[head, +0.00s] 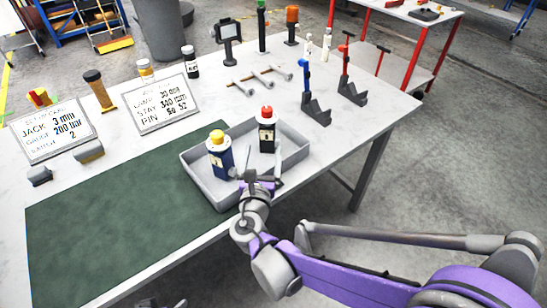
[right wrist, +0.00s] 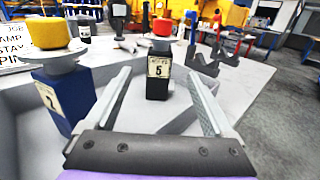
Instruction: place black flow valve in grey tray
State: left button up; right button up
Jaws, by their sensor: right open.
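The black flow valve (head: 267,135) has a red knob and stands upright in the grey tray (head: 294,160), towards its back. In the right wrist view the black valve (right wrist: 158,75) carries a label "5". My right gripper (head: 262,178) is open and empty at the tray's front side. In the right wrist view its two fingers (right wrist: 160,78) point at the black valve, which shows between them and seems to stand beyond the tips. A small dark part at the bottom edge of the head view may be my left gripper (head: 172,303), mostly cut off.
A blue valve with a yellow knob (head: 220,158) stands in the tray, left of my right gripper; it is close by in the right wrist view (right wrist: 62,98). A green mat (head: 110,220) lies left. Dark angled blocks (head: 316,108), signs (head: 165,104) and bottles stand behind.

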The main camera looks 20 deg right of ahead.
jog(key=s+d+f+m+g, duration=0.45)
jog(key=s+m, duration=0.25)
jog(key=m, duration=0.2)
jog(key=s+d+f+m+g, duration=0.4)
jog(key=s+d+m, duration=0.25)
jog(key=m, duration=0.25)
jog(key=s+a+f+m+g+y, duration=0.1)
jog(key=s+a+f+m+y, duration=0.1)
jog(key=s+m, duration=0.4)
jog(key=s+a+f+m+g+y, duration=0.2)
jog(key=s+a+f+m+y, duration=0.1)
jog(key=s+m, duration=0.4)
jog(key=shift+a+m+y, duration=0.3)
jog(key=shift+a+y, duration=0.3)
jog(key=shift+y, duration=0.3)
notch_tip(320, 180, up, 10)
jog(key=w+p, duration=0.1)
jog(key=p, duration=0.8)
jog(key=shift+w+f, duration=0.15)
jog(key=shift+w, duration=0.05)
